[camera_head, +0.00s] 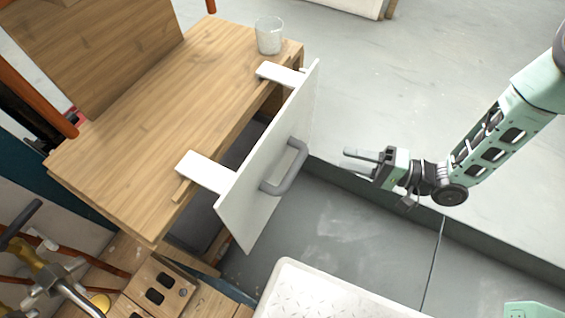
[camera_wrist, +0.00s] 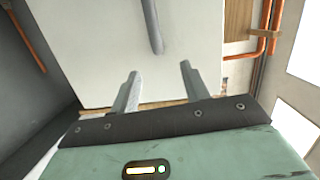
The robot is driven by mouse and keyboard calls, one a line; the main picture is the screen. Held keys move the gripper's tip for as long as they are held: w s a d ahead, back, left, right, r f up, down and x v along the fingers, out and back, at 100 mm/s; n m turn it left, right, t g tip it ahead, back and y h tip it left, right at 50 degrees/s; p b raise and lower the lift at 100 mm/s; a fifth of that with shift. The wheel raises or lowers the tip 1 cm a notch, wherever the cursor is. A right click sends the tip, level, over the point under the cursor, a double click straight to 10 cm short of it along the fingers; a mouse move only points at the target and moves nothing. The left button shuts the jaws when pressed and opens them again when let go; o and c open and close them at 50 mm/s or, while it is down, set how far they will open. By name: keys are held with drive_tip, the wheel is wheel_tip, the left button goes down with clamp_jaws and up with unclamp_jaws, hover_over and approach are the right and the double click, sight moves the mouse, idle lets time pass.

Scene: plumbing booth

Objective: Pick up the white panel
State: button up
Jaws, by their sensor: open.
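The white panel (camera_head: 245,185) hangs upright against the front of a wooden bench. Two white tabs at its top rest over the bench edge, and a grey handle (camera_head: 287,168) sticks out from its face. The panel fills much of the wrist view (camera_wrist: 105,45), with the handle (camera_wrist: 152,25) above and between the fingers. My gripper (camera_head: 362,162) is open and empty, to the right of the handle and apart from it. In the wrist view my two fingers (camera_wrist: 160,85) point toward the panel.
The wooden bench top (camera_head: 150,120) carries a clear glass (camera_head: 269,35) at its far corner. A white textured surface (camera_head: 325,290) lies at the bottom. A wooden block with dark slots (camera_head: 158,290) and a tap-like fitting (camera_head: 50,280) are lower left. Grey floor around my gripper is clear.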

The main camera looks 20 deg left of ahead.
sight(303, 147)
drive_tip(key=a+b, duration=0.1)
drive_tip(key=a, duration=0.2)
drive_tip(key=a+f+b, duration=0.1)
drive_tip(key=a+b, duration=0.1)
drive_tip(key=a, duration=0.2)
drive_tip(key=s+a+b, duration=0.1)
drive_tip(key=a+b, duration=0.1)
drive_tip(key=a, duration=0.2)
drive_tip(key=shift+a+f, duration=0.15)
drive_tip(key=shift+a, duration=0.3)
drive_tip(key=shift+c, duration=0.4)
clamp_jaws()
idle(0.5)
